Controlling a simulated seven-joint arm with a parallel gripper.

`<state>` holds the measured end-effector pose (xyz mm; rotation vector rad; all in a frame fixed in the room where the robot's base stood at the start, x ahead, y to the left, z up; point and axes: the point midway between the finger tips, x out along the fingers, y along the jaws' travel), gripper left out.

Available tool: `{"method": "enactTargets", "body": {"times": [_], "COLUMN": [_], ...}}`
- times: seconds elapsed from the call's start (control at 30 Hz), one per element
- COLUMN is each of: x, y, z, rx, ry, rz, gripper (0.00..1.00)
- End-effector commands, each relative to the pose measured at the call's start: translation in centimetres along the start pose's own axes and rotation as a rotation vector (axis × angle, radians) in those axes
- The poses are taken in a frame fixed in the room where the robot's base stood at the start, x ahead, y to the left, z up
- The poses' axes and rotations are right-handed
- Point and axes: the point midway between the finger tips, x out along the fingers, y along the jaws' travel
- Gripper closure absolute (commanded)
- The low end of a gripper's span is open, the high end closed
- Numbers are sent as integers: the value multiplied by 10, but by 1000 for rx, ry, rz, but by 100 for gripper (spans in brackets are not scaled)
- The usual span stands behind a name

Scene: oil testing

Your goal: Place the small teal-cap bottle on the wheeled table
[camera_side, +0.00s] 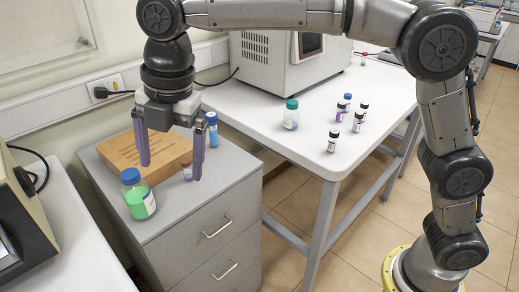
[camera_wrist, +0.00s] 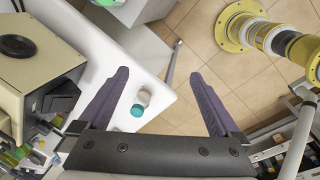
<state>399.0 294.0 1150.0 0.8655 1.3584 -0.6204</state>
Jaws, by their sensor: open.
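A bottle with a teal cap (camera_side: 291,114) stands upright on the white table (camera_side: 250,100), whose feet are not clear enough to show wheels. My gripper (camera_side: 171,172) is open and points down over the grey drawer cabinet (camera_side: 205,218), left of and apart from that bottle. In the wrist view, my open gripper (camera_wrist: 160,100) has a small teal-cap bottle (camera_wrist: 140,103) showing between its fingers, on a white surface (camera_wrist: 75,75) near its edge. I cannot tell whether this is the same bottle. Nothing is held.
Several small vials (camera_side: 340,115) and a beige machine (camera_side: 275,65) stand on the table.

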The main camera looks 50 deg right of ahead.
Motion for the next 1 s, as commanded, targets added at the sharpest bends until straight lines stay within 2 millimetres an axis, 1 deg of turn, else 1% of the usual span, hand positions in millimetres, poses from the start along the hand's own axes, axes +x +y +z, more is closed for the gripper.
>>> {"method": "enactTargets", "body": {"times": [0.03,0.07,0.1,0.17,0.2,0.27,0.3,0.37,0.4,0.47,0.5,0.57,0.6,0.7,0.8,0.83,0.9,1.0], "x": [-15,-22,-30,-40,-45,-52,-56,-58,-59,-58,-57,-52,-48,-35,-21,-18,-11,-5], "y": [-20,-30,-46,-70,-86,-113,-131,-159,-178,-206,-225,-253,-271,-310,-338,-345,-356,-364], "z": [21,32,45,62,72,86,93,103,108,113,116,118,119,117,113,112,110,109], "rx": [128,206,306,459,559,711,812,962,1062,1212,1310,1460,1556,1773,1943,1983,2055,2111], "ry": [-6,-9,-12,-15,-16,-16,-15,-13,-10,-4,2,12,20,42,64,71,82,93], "rz": [23,34,50,76,94,122,140,168,187,219,241,274,297,350,393,404,423,439], "gripper": [1,1,1,1,1,1,1,1,1,1,1,1,1,1,1,1,1,1]}}
